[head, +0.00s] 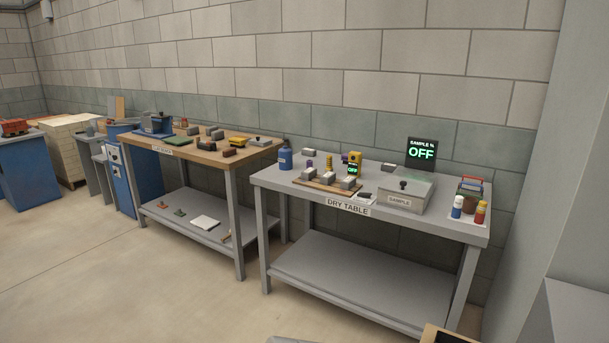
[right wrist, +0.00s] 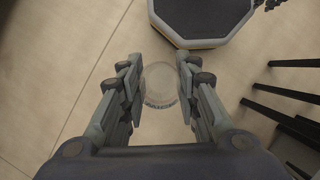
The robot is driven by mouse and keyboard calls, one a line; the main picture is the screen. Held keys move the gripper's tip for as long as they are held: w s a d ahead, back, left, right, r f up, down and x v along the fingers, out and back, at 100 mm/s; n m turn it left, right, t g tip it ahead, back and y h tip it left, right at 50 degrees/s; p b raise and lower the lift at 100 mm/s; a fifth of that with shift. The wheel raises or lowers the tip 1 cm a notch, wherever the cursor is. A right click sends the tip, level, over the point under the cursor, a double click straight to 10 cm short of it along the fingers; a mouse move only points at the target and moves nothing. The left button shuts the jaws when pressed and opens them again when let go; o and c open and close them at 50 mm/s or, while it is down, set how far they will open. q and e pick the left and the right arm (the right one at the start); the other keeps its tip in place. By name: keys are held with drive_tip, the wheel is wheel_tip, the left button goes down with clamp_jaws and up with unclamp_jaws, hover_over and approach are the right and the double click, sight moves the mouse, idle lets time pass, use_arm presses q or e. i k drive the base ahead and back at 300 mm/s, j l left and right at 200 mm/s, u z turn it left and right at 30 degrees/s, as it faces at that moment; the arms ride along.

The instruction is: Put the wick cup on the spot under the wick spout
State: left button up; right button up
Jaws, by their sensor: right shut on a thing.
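My right gripper (right wrist: 159,82) shows in the right wrist view, its two fingers on either side of a see-through round cup (right wrist: 160,86) with small blue lettering at its lower edge. It is shut on this cup, which I take to be the wick cup, and holds it over the pale floor. My right gripper and the cup do not show in the head view. My left gripper is in neither view. I cannot make out the wick spout or the spot under it in either view.
The head view shows the grey dry table (head: 259,183) with a sample box (head: 404,195), a blue jar (head: 285,159) and an "OFF" display (head: 421,153). A wooden-topped table (head: 196,155) stands left of it. Open floor (head: 150,290) lies in front. Dark bars (right wrist: 285,122) cross the wrist view's right side.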

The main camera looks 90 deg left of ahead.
sight(275, 174)
drive_tip(key=k+u, duration=0.1)
drive_tip(key=u, duration=0.4)
drive_tip(key=k+u, duration=0.15)
drive_tip(key=u, duration=1.95)
drive_tip(key=i+u, duration=0.45)
drive_tip(key=i+l+u, duration=0.2)
drive_tip(key=i+u, duration=0.15)
drive_tip(key=u, duration=0.15)
drive_tip(key=i+l, duration=0.3)
drive_tip(key=i, duration=0.2)
drive_tip(key=i+l, duration=0.35)
drive_tip(key=i, duration=0.15)
drive_tip(key=i+l, duration=0.3)
drive_tip(key=i, duration=0.2)
